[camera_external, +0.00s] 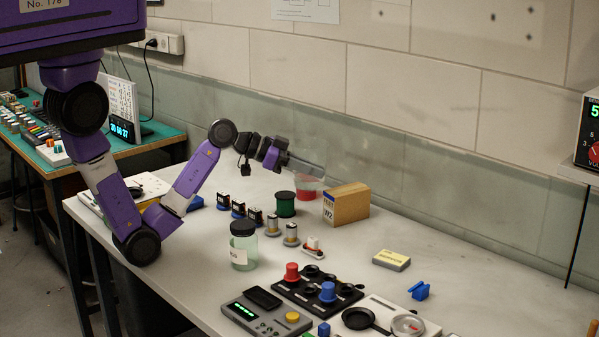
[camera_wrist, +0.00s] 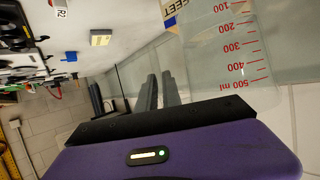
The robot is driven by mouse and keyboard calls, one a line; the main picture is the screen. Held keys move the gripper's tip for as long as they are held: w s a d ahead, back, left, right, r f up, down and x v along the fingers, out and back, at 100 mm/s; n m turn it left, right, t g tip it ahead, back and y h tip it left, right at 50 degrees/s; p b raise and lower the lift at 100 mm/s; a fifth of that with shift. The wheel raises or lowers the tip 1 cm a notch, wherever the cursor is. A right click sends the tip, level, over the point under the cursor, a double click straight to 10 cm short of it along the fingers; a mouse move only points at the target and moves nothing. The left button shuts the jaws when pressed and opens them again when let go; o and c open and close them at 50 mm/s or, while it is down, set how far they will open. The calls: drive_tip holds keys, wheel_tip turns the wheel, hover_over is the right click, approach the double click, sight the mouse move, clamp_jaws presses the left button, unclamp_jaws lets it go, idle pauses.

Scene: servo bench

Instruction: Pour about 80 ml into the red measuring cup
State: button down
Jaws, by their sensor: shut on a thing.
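A clear beaker (camera_wrist: 225,50) with red marks from 100 to 500 ml is beside my gripper's grey fingers (camera_wrist: 160,92) in the wrist view. Its 500 end is nearest the gripper; its 100 end runs towards the picture's top edge. In the external view my gripper (camera_external: 300,164) is shut beside the box, at the clear upper part of a vessel. Red (camera_external: 307,193) shows below that clear part; I cannot tell whether it is a red cup or red contents. The grip itself is not clearly visible. No liquid stream shows.
A lidded jar (camera_external: 243,252), small parts and a knob panel (camera_external: 318,289) lie nearer.

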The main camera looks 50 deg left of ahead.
drive_tip(key=shift+s+d+r+m, duration=0.2)
drive_tip(key=shift+d+m, duration=0.1)
